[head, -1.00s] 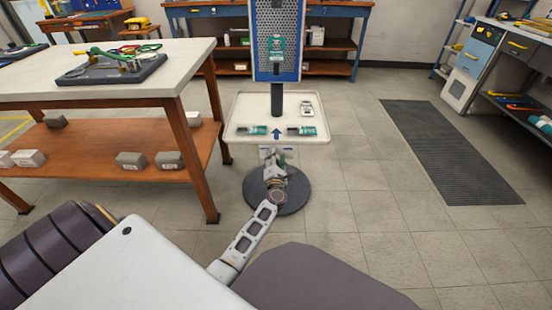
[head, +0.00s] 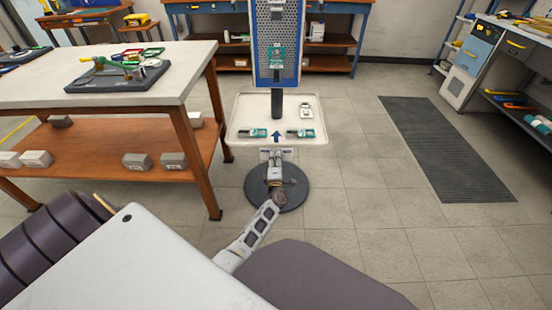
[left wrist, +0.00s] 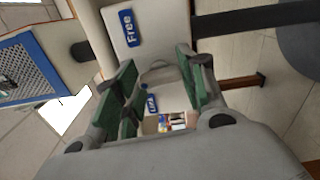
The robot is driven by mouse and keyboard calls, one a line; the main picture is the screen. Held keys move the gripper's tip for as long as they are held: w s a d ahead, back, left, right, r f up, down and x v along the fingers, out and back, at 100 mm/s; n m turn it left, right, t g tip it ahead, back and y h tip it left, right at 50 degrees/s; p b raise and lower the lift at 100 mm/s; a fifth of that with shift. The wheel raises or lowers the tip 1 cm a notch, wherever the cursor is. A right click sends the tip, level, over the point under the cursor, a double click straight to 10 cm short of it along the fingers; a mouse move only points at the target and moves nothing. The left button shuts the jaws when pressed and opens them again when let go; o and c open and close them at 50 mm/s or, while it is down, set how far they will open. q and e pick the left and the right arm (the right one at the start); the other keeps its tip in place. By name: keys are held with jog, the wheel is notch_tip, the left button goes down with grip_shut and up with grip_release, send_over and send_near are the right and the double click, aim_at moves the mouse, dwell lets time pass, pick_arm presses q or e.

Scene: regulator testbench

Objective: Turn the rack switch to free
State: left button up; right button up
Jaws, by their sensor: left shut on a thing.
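The rack is a blue-framed perforated panel (head: 290,50) on a dark post above a white tray (head: 238,133) and a round dark base. The switch plate (head: 284,153) shows small at the tray's front edge. In the left wrist view a blue "Free" label (left wrist: 130,28) is beyond the fingers, and a second blue label (left wrist: 152,103), not clearly readable, is between them. My left gripper (left wrist: 155,90) has its green-padded fingers closed around the pale grey rack switch (left wrist: 158,74), partly hidden by them. In the head view the left gripper (head: 275,164) is small, just below the tray front. My right gripper is not visible.
Green-and-white parts (head: 300,133) lie on the tray, beside a blue arrow. A wooden-legged workbench (head: 150,90) stands close on the left. A dark floor mat (head: 445,150) lies on the right, with clear tiled floor around it.

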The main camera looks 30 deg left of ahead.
pick_arm(q)
jog(key=shift+m+p, duration=3)
jog(key=shift+m, duration=2.2)
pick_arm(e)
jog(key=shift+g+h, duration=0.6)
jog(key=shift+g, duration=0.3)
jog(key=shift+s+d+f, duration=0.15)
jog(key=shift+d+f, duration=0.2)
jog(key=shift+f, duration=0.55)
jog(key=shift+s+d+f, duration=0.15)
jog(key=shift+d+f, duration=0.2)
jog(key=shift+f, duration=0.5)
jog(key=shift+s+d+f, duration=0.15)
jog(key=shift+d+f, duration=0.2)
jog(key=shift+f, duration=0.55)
pick_arm(q)
jog(key=shift+f, duration=0.1)
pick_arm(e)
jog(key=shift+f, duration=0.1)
pick_arm(q)
jog(key=o, duration=0.9)
jog(key=shift+o, duration=0.5)
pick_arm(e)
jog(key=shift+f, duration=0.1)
